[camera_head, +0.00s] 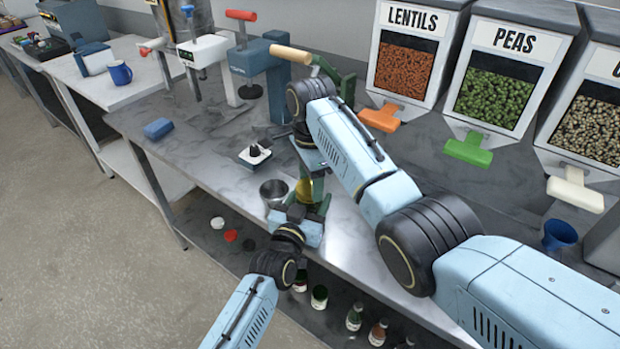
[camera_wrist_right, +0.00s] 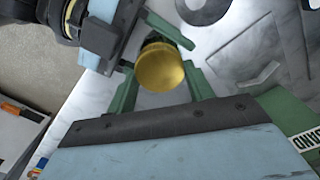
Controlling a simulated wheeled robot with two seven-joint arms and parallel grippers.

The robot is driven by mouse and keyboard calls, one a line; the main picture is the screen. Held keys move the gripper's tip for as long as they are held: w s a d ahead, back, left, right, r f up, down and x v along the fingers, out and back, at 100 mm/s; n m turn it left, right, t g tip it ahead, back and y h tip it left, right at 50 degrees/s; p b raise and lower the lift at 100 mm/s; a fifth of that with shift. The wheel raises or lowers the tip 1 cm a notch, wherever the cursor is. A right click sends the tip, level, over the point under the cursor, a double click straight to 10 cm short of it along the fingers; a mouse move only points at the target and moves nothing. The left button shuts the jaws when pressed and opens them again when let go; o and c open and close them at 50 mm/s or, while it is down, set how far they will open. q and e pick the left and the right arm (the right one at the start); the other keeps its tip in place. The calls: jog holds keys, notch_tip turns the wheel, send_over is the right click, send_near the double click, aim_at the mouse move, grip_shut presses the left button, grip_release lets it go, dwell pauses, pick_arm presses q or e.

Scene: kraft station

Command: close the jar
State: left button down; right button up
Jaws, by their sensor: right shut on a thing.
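A round golden lid (camera_wrist_right: 161,68) sits between the green fingers of my right gripper (camera_wrist_right: 160,85), which is shut on it. In the head view the lid (camera_head: 304,190) shows as a small yellow patch above the bench's front edge. My right gripper (camera_head: 316,180) points down there from above. My left gripper (camera_head: 298,214) comes in low from the front, close beside the lid; in the right wrist view its green finger (camera_wrist_right: 168,28) passes near the lid's far side. The jar body is hidden by the lid and grippers, so I cannot tell whether the left fingers grip it.
A small black-and-white item (camera_head: 255,153) and a blue block (camera_head: 158,128) lie farther left. Lever presses (camera_head: 262,70) and the lentil dispenser (camera_head: 408,62) line the back. Bottles (camera_head: 354,318) stand on the lower shelf.

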jog(key=m, duration=0.4)
jog(key=shift+s+a, duration=0.1)
jog(key=m, duration=0.4)
jog(key=o, duration=0.9)
jog(key=shift+o, duration=0.2)
jog(key=shift+r, duration=2.25)
jog(key=shift+c, duration=0.4)
